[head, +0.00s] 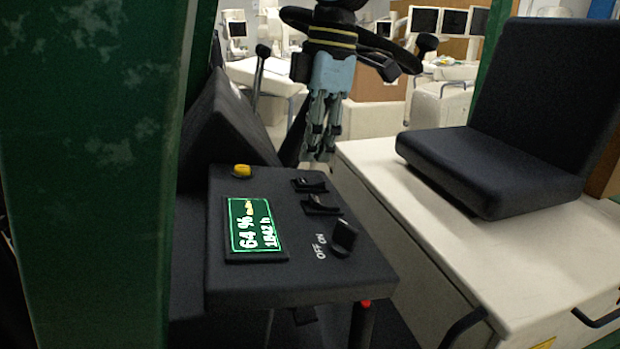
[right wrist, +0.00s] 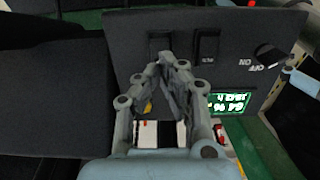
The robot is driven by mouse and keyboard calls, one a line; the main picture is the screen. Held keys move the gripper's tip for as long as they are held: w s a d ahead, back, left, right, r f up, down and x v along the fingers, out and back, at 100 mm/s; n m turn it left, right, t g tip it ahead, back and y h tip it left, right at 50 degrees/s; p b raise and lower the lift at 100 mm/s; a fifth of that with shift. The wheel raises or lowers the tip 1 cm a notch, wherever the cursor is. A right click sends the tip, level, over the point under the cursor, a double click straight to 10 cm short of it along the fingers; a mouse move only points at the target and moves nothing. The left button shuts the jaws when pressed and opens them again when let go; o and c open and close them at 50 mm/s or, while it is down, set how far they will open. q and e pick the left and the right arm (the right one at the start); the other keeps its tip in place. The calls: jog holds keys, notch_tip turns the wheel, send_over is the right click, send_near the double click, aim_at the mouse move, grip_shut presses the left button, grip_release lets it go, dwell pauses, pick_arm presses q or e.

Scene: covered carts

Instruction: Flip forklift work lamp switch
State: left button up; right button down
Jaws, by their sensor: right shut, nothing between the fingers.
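The dark control panel (head: 225,280) of the forklift carries two black rocker switches, a far one (head: 310,185) and a near one (head: 321,205). I cannot read which is the work lamp switch. My right gripper (head: 318,155) is shut and empty, pointing down behind the panel's far edge in the head view. In the right wrist view its fingertips (right wrist: 172,62) appear close to the far switch (right wrist: 160,46), partly covering it; contact cannot be told. The near switch (right wrist: 208,46) lies clear beside them. My left gripper is not in view.
The panel also has a lit green display (head: 253,224), a yellow button (head: 242,171) and an OFF/ON knob (head: 344,236). A green post (head: 90,170) fills the left. A black seat (head: 490,165) sits on a white body (head: 450,240) at right.

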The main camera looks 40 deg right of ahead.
aim_at(313, 181)
jog(key=shift+f+b, duration=1.55)
jog(key=shift+f, duration=0.15)
dwell(0.9)
notch_tip(313, 181, up, 2)
jog(key=shift+w+p, duration=0.1)
jog(key=shift+p, duration=0.7)
jog(key=shift+r+p, duration=1.9)
jog(key=shift+r, duration=0.65)
jog(key=shift+f, duration=0.1)
